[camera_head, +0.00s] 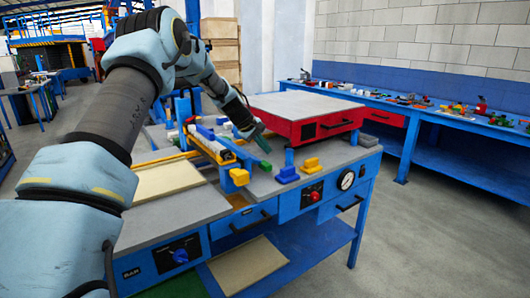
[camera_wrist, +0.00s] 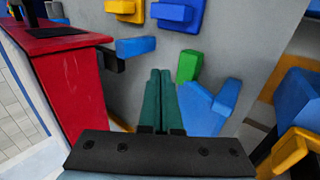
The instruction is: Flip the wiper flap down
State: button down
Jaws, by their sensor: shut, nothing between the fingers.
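My gripper (camera_head: 263,144) reaches over the grey worktop of the blue station; its dark green fingers also show in the wrist view (camera_wrist: 160,75). The fingers are together with nothing between them. A blue angled piece (camera_wrist: 207,107), which may be the wiper flap, stands just right of the fingers in the wrist view. A small green block (camera_wrist: 188,66) is close beyond it. I cannot tell whether the fingers touch the blue piece. In the head view my wrist and gripper hide part of this area, so the flap is not clear there.
A red box with a grey top (camera_head: 305,115) stands behind my gripper. A blue bar (camera_wrist: 135,46) lies left of the fingers. A yellow-ended blue rail (camera_head: 239,177) is left.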

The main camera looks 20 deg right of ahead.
notch_tip(320, 180, up, 10)
jog(key=b, duration=0.3)
jog(key=shift+r, duration=0.25)
jog(key=shift+a, duration=0.1)
jog(key=s+a+f, duration=0.1)
jog(key=a, duration=0.4)
jog(key=s+a+f+y, duration=0.1)
jog(key=a, duration=0.3)
jog(key=s+a+y, duration=0.1)
jog(key=a, duration=0.4)
jog(key=shift+a+f+m+t, duration=0.3)
jog(key=shift+f+t, duration=0.1)
jog(key=s+a+f+m+y, duration=0.1)
jog(key=s+a+f+y, duration=0.1)
jog(key=s+a, duration=1)
jog(key=s+a+f+m+y, duration=0.1)
jog(key=s+a+f, duration=0.4)
jog(key=s+a, duration=0.8)
jog(key=a+y, duration=0.1)
jog(key=a, duration=0.3)
jog(key=shift+f+m+g+y, duration=0.3)
jog(key=shift+m+y, duration=0.1)
